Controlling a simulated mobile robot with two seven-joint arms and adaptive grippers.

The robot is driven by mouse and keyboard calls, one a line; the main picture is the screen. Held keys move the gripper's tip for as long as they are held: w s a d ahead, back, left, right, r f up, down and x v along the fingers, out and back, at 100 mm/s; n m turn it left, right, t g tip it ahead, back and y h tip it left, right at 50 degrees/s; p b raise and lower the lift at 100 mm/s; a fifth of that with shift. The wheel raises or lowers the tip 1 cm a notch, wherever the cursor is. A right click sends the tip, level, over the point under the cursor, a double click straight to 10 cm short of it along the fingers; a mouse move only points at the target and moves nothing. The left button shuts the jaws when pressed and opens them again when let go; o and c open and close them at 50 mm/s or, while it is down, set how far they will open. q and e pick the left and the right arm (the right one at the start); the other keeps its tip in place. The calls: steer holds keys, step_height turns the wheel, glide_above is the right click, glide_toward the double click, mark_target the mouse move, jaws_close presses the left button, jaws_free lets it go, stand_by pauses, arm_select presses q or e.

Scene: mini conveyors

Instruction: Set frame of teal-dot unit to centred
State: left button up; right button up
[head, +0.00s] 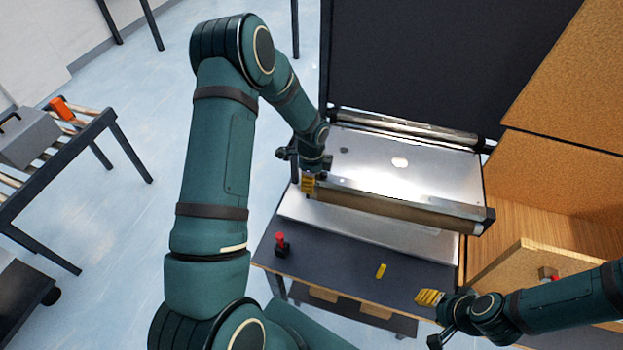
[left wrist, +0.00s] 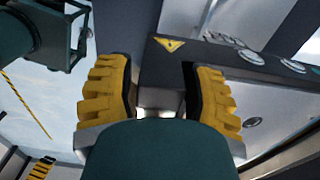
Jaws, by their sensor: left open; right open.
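A mini conveyor unit (head: 345,206) stands on the dark bench, with a long roller and metal frame across its front and a shiny silver bed behind. My left gripper (head: 308,182) is at the left end of the front frame bar. In the left wrist view, its open yellow fingers (left wrist: 160,105) lie either side of a dark grey end block (left wrist: 168,72) with a yellow warning triangle. Contact cannot be told. My right gripper (head: 434,314) is open and empty at the bench's front right, apart from the unit.
A red-topped knob (head: 281,242) and a small yellow piece (head: 381,271) are on the dark bench top (head: 330,257). Wooden panels (head: 560,175) close off the right side. A dark upright panel (head: 420,55) stands behind. Another roller table (head: 55,160) is at far left.

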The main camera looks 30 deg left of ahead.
arm_select(q)
steer(key=shift+f, duration=0.15)
jaws_close()
steer(key=shift+w+a+m+b, duration=0.3)
steer(key=shift+w+a+m, duration=0.1)
steer(key=shift+w+a, duration=0.15)
jaws_free()
step_height(320, 180, up, 12)
stand_by(0.6)
